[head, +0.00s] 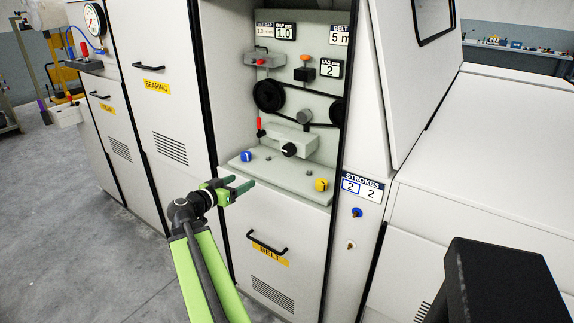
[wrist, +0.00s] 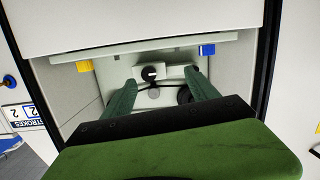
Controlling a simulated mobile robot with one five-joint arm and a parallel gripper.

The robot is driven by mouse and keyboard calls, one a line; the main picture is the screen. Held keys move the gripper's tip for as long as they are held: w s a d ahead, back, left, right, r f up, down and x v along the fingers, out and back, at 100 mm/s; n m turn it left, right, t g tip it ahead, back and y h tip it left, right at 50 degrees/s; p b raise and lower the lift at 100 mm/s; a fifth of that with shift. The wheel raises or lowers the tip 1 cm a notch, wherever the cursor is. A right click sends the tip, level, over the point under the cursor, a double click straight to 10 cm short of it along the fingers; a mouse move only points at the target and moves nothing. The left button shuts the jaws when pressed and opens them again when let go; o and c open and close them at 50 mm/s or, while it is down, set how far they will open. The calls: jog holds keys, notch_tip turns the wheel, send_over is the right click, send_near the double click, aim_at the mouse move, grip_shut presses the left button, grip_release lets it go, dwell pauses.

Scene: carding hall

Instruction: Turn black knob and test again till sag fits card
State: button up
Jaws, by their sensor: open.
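The black knob (head: 289,149) sits on the front of a grey block in the open belt bay. It also shows in the wrist view (wrist: 151,73), between my fingers and beyond them. My gripper (head: 243,183) is open and empty, in front of the bay's lower ledge, apart from the knob; its fingers also show in the wrist view (wrist: 160,80). The sag display (head: 330,68) reads 2. The belt card (head: 340,36) shows a 5; its right part is hidden by the frame post.
A blue knob (head: 246,156) and a yellow knob (head: 321,184) stand on the ledge's two ends. A red-handled lever (head: 260,129) is left of the block. The strokes display (head: 361,187) reads 2 and 2. The bay's side posts bound it; the floor at left is clear.

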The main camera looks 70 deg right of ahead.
jog(key=m+g+h, duration=0.1)
jog(key=m+h, duration=0.1)
send_near(287, 150)
jog(key=x, duration=0.9)
jog(key=shift+d+f, duration=0.1)
jog(key=shift+d, duration=0.25)
jog(key=c, duration=1.4)
